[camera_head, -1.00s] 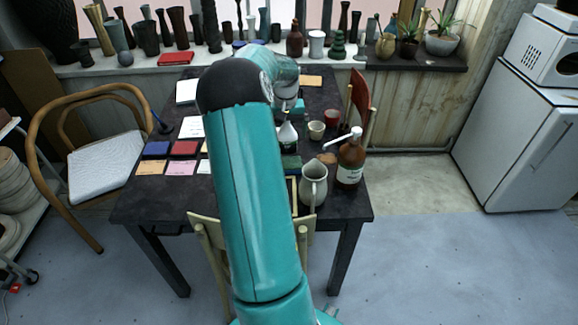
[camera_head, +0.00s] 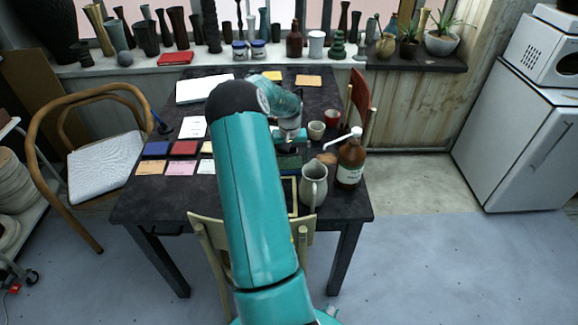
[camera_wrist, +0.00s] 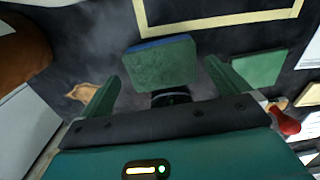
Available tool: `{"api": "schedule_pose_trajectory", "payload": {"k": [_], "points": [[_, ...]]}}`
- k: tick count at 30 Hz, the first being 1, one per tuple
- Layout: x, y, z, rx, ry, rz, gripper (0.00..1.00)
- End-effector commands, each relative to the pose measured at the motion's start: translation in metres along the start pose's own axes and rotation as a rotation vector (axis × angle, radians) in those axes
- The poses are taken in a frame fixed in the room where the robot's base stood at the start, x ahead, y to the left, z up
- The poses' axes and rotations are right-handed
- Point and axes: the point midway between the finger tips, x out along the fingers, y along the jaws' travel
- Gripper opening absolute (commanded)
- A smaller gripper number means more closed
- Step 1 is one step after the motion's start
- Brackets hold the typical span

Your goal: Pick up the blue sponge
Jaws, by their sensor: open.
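The blue sponge (camera_wrist: 161,62) shows in the wrist view as a block with a green top face and a thin blue edge. It lies on the dark table, beyond and between my open fingertips, with no visible contact. In the head view its green face (camera_head: 289,163) shows just below my gripper (camera_head: 290,142). In the wrist view my gripper (camera_wrist: 163,72) has its two green fingers spread wide, with nothing held. A small black object (camera_wrist: 172,97) sits between the fingers close to the palm, partly hidden.
A grey pitcher (camera_head: 313,185) and a brown pump bottle (camera_head: 351,160) stand right of the sponge. A yellow frame (camera_wrist: 215,25) lies on its near side. Small cups (camera_head: 317,130) stand behind.

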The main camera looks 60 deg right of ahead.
Motion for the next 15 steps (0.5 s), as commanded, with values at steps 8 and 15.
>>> {"api": "schedule_pose_trajectory", "payload": {"k": [8,15], "points": [[0.030,-0.001,-0.002,0.000,0.001,0.000,1.00],[0.029,-0.001,-0.002,0.000,0.001,0.000,0.82]]}}
